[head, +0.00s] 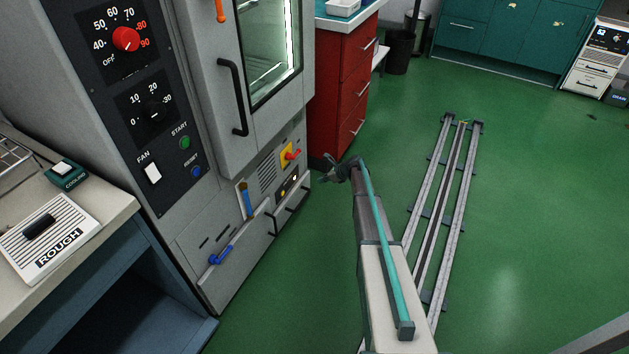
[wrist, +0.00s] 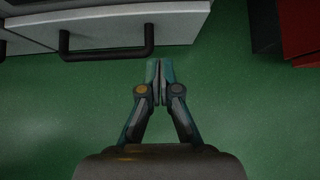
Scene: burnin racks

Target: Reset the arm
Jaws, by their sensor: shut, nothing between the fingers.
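My gripper (wrist: 160,72) is in the middle of the wrist view, with its two teal and grey fingers together at the tips and nothing between them. Green floor lies below it. In the head view my gripper (head: 326,172) is small and dark at the end of my arm, to the right of the oven's lower front. My arm reaches forward from the bottom of the head view.
A grey oven cabinet (head: 215,128) with a control panel stands at left. Its black handle (wrist: 107,53) shows just beyond my fingertips in the wrist view. A red drawer cabinet (head: 342,100) stands behind. Floor rails (head: 465,190) run away at right, with open floor around them.

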